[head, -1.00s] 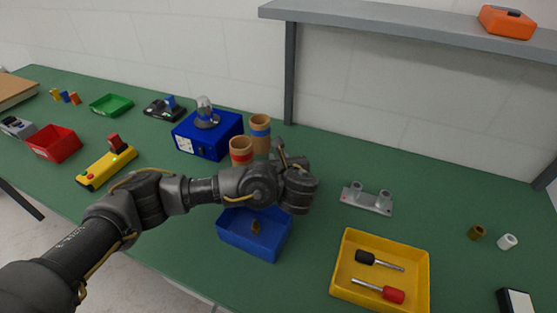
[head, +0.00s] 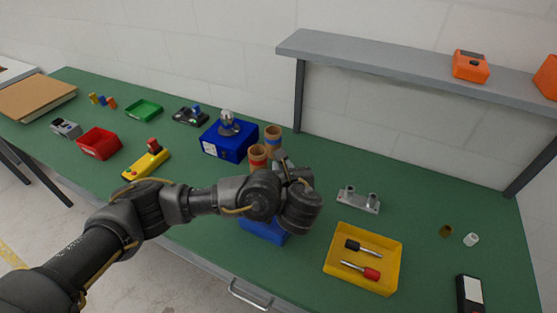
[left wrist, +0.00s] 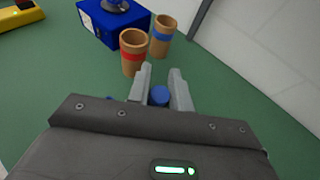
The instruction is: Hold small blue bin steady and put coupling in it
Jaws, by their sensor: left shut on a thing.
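The small blue bin (head: 265,231) sits on the green table, mostly hidden under my left arm; its inside cannot be seen. My left gripper (head: 284,160) is above the table behind the bin, near two brown cups. In the left wrist view the gripper (left wrist: 160,80) has a small blue rounded thing (left wrist: 159,96) between its fingers; I cannot tell whether it is the coupling. A brown ring (head: 445,231) and a white ring (head: 471,240) stand at the right of the table. My right gripper is not in view.
A yellow tray (head: 330,268) with two screwdriver-like tools lies at the front right. A grey bracket (head: 358,200) stands behind it. A brown cup with a red band (head: 257,158) and one with a blue band (head: 273,140) stand near a blue box (head: 225,148). A grey shelf (head: 400,72) overhangs the back.

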